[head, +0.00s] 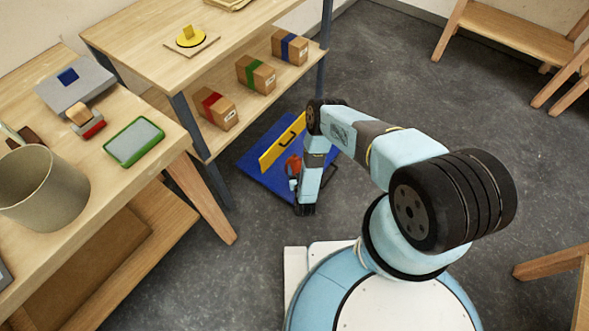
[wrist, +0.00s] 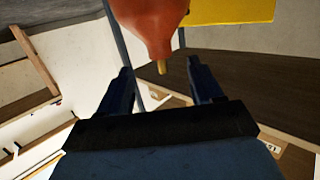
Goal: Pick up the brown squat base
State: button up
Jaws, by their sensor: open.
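I cannot make out a brown squat base for certain. A small dark brown thing (head: 24,137), partly hidden behind the grey-beige bin, lies on the left table in the head view and may be it. My gripper (head: 306,211) hangs low, pointing down in front of the blue flat thing on the floor, well away from that table. In the wrist view my gripper (wrist: 160,72) is open, with nothing between its fingers. A rounded orange-red thing (wrist: 150,25) with a short yellow tip shows beyond the fingertips, cut by the top edge.
A grey-beige bin (head: 42,190), green-rimmed tray (head: 134,142) and grey box (head: 75,85) stand on the left table. Boxes with red (head: 214,109), green (head: 256,73) and blue (head: 290,47) bands sit on a shelf. A yellow panel (head: 280,145) stands on the blue flat thing (head: 257,178).

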aim_at(295, 158)
jog(key=shift+r+x, duration=0.15)
jog(key=shift+x, duration=1.65)
jog(key=shift+r+x, duration=0.2)
jog(key=shift+x, duration=1.6)
jog(key=shift+c, duration=0.4)
grip_shut()
jog(key=shift+w, duration=0.1)
